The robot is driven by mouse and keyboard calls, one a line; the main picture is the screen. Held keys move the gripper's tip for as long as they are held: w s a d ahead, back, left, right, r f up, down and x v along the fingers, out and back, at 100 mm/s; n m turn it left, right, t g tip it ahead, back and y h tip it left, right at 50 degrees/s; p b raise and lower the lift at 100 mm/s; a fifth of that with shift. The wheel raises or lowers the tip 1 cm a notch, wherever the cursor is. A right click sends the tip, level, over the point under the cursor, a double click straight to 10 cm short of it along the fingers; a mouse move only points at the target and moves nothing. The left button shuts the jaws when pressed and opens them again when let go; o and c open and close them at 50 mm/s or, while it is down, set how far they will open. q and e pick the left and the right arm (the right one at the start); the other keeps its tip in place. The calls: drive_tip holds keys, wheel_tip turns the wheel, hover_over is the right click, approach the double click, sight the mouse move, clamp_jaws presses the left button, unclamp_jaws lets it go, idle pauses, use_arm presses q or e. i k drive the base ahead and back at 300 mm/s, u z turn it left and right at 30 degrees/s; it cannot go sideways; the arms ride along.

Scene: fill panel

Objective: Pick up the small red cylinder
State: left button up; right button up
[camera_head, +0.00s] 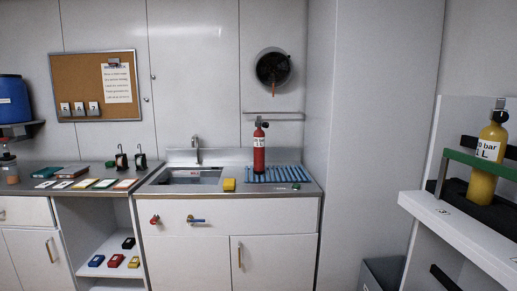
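The small red cylinder (259,155) stands upright on the blue ribbed drainer (283,174) right of the sink. It has a white label and a dark valve on top. Nothing touches it from the sides. A larger yellow cylinder (485,170) with a white label stands at the right, behind a green bar (480,162). Neither of my grippers shows in the head view.
A small dark green item (296,186) lies at the drainer's front right. A wall rail (285,113) runs behind the red cylinder. Several flat coloured boxes lie on the left counter.

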sight(260, 135)
drive_tip(key=u, duration=1.35)
drive_tip(key=i, duration=2.65)
drive_tip(key=z, duration=1.85)
